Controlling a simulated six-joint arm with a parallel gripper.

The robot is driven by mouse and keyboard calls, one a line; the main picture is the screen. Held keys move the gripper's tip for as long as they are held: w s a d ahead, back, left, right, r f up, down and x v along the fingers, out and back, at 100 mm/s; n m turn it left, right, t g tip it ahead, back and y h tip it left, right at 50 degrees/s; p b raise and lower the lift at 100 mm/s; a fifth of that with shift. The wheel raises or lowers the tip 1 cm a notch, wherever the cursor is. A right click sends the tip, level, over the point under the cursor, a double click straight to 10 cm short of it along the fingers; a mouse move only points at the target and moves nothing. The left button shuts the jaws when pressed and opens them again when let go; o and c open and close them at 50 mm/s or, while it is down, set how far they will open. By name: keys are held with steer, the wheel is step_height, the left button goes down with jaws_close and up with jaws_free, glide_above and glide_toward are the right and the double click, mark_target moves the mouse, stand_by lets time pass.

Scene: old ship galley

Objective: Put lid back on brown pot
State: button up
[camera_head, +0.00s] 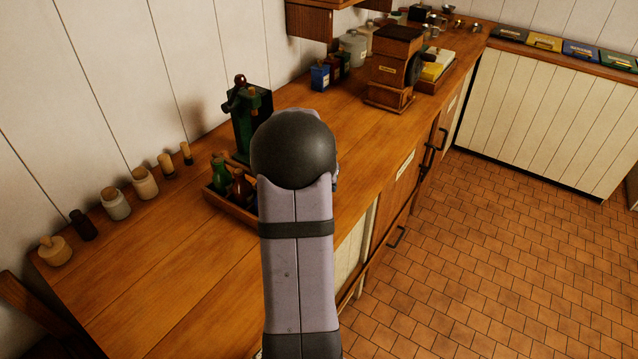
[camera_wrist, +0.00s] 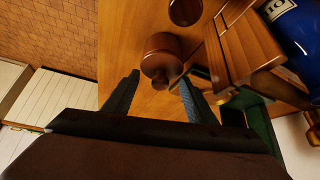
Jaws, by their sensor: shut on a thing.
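In the wrist view, a brown wooden lid (camera_wrist: 160,54) with a knob sits between the two fingertips of my gripper (camera_wrist: 159,79). My gripper is shut on it. The lid appears above the wooden counter; the exact gap under it cannot be told. A round brown pot (camera_wrist: 185,11) with a dark top shows just beyond the lid at the upper edge, apart from it in the picture and partly cut off. In the head view, my arm hides the gripper, the lid and the pot.
A wooden tray (camera_head: 226,207) with a green bottle (camera_head: 219,174) and a brown bottle (camera_head: 240,188) stands beside my arm. A green grinder (camera_head: 247,125) stands behind it. Several jars line the wall at left. A wooden mill (camera_head: 393,68) stands farther right. Counter before the mill is clear.

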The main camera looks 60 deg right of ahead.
stand_by(0.4)
steer(key=o, duration=1.6)
steer(key=shift+r, duration=0.1)
steer(key=shift+r+p, duration=2.45)
steer(key=shift+r, duration=0.95)
steer(key=shift+c, duration=0.3)
jaws_close()
steer(key=shift+f+b, duration=1.9)
steer(key=shift+b, duration=0.1)
steer(key=shift+r, duration=0.15)
